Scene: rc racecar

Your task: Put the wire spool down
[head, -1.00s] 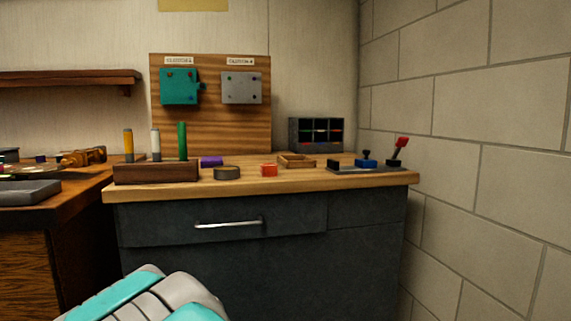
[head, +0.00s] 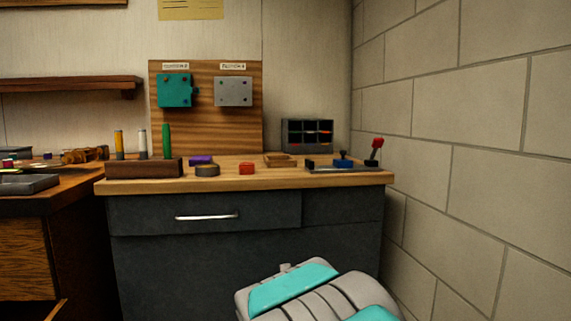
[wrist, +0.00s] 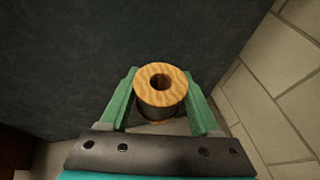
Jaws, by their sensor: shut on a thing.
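The wire spool (wrist: 150,95) shows in the wrist view. Its round wooden end with a dark centre hole faces the camera, and a darker winding lies below it. My gripper (wrist: 160,92) is shut on the spool, with one green finger on each side of it. The spool and the fingers are not visible in the head view; only a grey and turquoise part of my arm shows there at the bottom, in front of the dark cabinet.
The wooden worktop (head: 230,178) holds a tool block (head: 145,168), a dark round ring (head: 207,170), a red block (head: 247,169), a shallow wooden tray (head: 281,160) and a dark cubby box (head: 307,135). A block wall (head: 480,130) stands close on the right. A dark cabinet (head: 240,250) is below the worktop.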

